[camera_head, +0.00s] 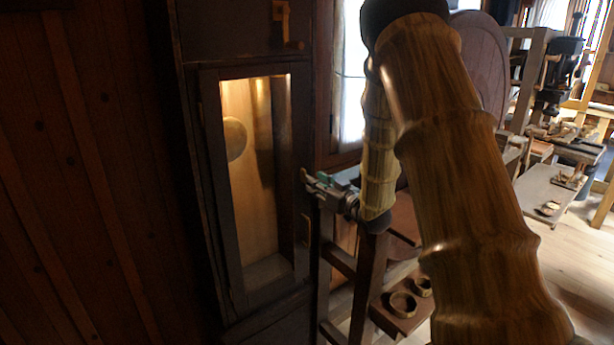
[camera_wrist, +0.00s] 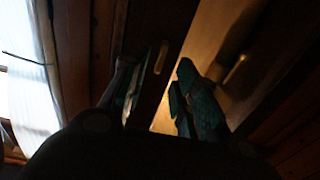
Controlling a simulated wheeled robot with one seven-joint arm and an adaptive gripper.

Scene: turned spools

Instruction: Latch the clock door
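The tall dark wooden clock case (camera_head: 190,200) stands left of centre in the head view. Its door (camera_head: 208,170) has a lit glass pane, with a round pendulum bob (camera_head: 235,139) behind it. The door looks flush with the case, but I cannot tell if it is fully closed. A brass latch piece (camera_head: 282,22) is above the door. My gripper (camera_head: 308,180) is beside the door's right edge, below the latch piece. In the wrist view my gripper (camera_wrist: 160,92) has its teal-padded fingers apart, with nothing visibly held. A small brass piece (camera_wrist: 161,57) shows on dark wood beyond them.
A wooden stand (camera_head: 370,275) is below my gripper, with wooden rings (camera_head: 403,304) on a low surface beside it. A bright window (camera_head: 351,75) is right of the clock. A wood-panelled wall (camera_head: 80,180) fills the left. Workbenches (camera_head: 555,175) stand far right.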

